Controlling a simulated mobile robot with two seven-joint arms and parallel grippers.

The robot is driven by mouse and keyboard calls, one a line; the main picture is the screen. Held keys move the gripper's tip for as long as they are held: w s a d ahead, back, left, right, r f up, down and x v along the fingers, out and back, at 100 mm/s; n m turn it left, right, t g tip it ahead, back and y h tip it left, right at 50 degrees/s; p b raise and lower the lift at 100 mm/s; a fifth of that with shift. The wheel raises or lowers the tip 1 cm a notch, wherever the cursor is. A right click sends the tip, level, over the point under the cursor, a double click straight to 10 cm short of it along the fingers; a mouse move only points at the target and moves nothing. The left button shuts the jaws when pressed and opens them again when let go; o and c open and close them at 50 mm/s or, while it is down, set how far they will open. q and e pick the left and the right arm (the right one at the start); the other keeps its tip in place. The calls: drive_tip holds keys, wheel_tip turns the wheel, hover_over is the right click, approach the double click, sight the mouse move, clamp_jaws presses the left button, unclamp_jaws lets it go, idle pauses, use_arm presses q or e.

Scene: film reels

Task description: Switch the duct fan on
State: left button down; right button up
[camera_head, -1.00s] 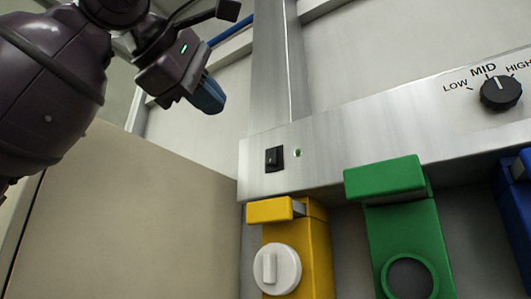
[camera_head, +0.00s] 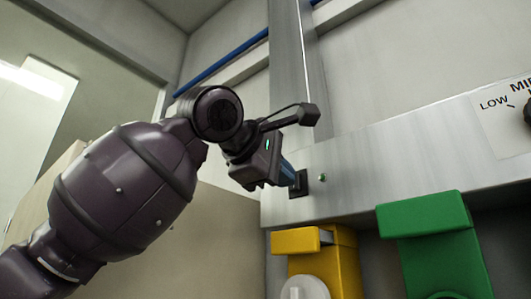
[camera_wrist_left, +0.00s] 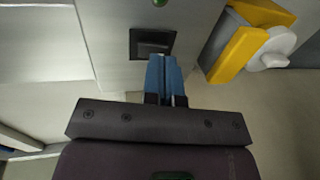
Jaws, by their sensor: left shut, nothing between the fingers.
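The black rocker switch (camera_head: 299,183) is set in the metal panel (camera_head: 400,157), with a small green indicator (camera_head: 322,178) to its right. The switch also shows in the left wrist view (camera_wrist_left: 152,43), with the green indicator (camera_wrist_left: 160,2) at the top edge. My left gripper (camera_head: 287,174) is shut and empty, its blue fingertips at the switch and covering part of it in the head view. In the left wrist view its fingertips (camera_wrist_left: 164,60) lie just below the switch; I cannot tell whether they touch it. My right gripper is not in view.
A yellow unit (camera_head: 335,262) with a white knob (camera_head: 305,288) and a green unit (camera_head: 440,250) sit below the panel. A black dial (camera_head: 527,112) marked LOW and MID is at the right edge. A beige panel (camera_head: 225,225) stands at the left.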

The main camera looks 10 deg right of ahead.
use_arm(q)
drive_tip(key=shift+w+d+f, duration=0.15)
drive_tip(key=shift+w+d, duration=0.3)
drive_tip(key=shift+d, duration=0.1)
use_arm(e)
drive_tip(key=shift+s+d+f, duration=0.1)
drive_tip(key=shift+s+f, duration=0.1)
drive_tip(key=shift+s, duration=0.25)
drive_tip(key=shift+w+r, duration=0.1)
